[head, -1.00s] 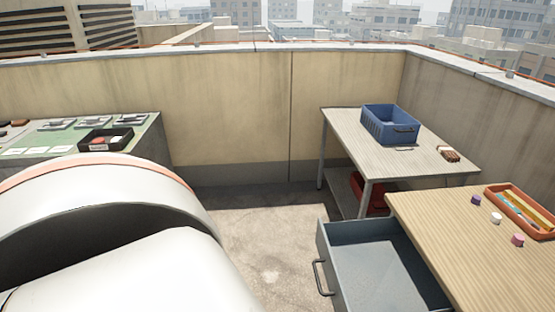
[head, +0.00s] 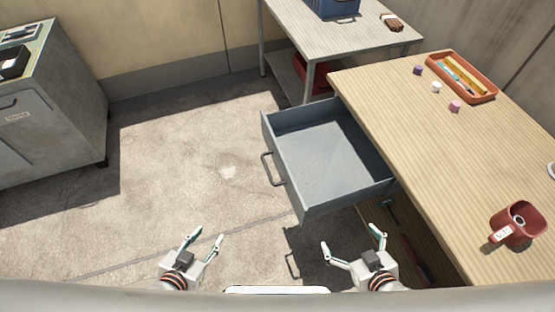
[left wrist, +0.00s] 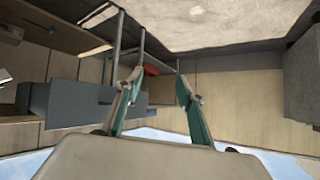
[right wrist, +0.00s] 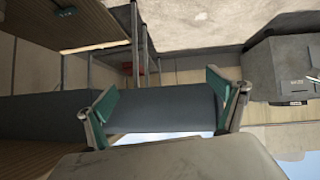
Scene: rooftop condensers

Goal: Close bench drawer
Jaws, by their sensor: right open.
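The bench drawer (head: 278,199) is grey-blue metal, pulled out from the left side of the wooden bench (head: 440,130) and empty. Its dark bar handle (head: 268,169) is on its left front face. My left gripper (head: 205,238) is open and empty, below and left of the drawer. My right gripper (head: 352,243) is open and empty, just below the drawer's near corner and apart from it. In the right wrist view the drawer (right wrist: 160,108) shows between and beyond the fingers. In the left wrist view the drawer (left wrist: 70,103) is to the left of the fingers.
A side table (head: 330,40) with a blue crate (head: 335,8) stands behind. A grey cabinet (head: 50,110) is at left. The floor left of the drawer is clear.

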